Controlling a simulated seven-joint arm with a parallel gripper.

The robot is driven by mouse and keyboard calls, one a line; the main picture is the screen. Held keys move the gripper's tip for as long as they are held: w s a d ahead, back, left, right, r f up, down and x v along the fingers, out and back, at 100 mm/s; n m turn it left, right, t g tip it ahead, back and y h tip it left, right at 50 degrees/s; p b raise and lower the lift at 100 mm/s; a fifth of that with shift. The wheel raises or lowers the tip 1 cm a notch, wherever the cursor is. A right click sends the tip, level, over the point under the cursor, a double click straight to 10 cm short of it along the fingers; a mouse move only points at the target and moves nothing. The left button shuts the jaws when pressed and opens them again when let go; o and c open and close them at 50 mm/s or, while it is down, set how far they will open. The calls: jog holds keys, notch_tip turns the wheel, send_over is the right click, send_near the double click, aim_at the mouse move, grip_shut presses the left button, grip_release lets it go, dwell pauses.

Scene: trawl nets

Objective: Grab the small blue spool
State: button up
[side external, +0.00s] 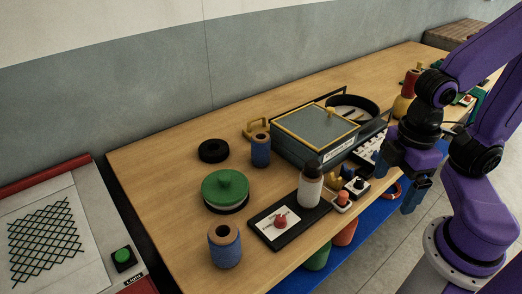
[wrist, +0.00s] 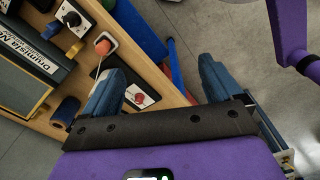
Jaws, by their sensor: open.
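Two blue spools with tan ends stand upright on the table in the side view. One spool (side external: 261,153) is left of the grey box and looks smaller. The other (side external: 225,249) is at the front left edge and looks larger, though it is nearer the camera. My gripper (side external: 399,183) is open, beyond the table's right front edge, well to the right of both spools. In the wrist view, my gripper (wrist: 160,68) has its fingers apart with nothing between them. A blue and tan cylinder (wrist: 65,112) shows at left; I cannot tell which spool it is.
A grey box with yellow rim (side external: 310,137), white bottle (side external: 310,188), black board with red button (side external: 281,221) and switch boxes (side external: 343,200) stand between my gripper and the spools. A green lidded pot (side external: 225,187) and black ring (side external: 213,150) are near them.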

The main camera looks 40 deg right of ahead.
jog(key=w+a+f+n+t+h, duration=0.1)
jog(key=w+a+n+h, duration=0.25)
jog(key=w, duration=0.55)
jog(key=w+a+f+n+t+h, duration=0.1)
jog(key=w+a+n+t+h, duration=0.2)
jog(key=w, duration=0.7)
jog(key=n+t+h, duration=0.3)
jog(key=n+h, duration=0.2)
jog(key=h, duration=0.1)
send_near(257, 147)
jog(key=shift+y, duration=0.25)
jog(key=v, duration=0.4)
jog(key=shift+a+r, duration=0.2)
jog(key=shift+r, duration=0.2)
jog(key=shift+w, duration=0.25)
jog(key=x, duration=1.2)
jog(key=shift+s+d+f, duration=0.1)
jog(key=shift+s+f, duration=0.05)
jog(key=shift+s, duration=0.05)
jog(key=shift+s+x, duration=0.15)
jog(key=shift+x, duration=1.15)
jog(key=shift+s+x, duration=0.15)
jog(key=shift+x, duration=1.15)
jog(key=shift+d+f, duration=0.1)
jog(key=shift+c, duration=0.2)
jog(key=c, duration=1.1)
jog(key=shift+o, duration=0.2)
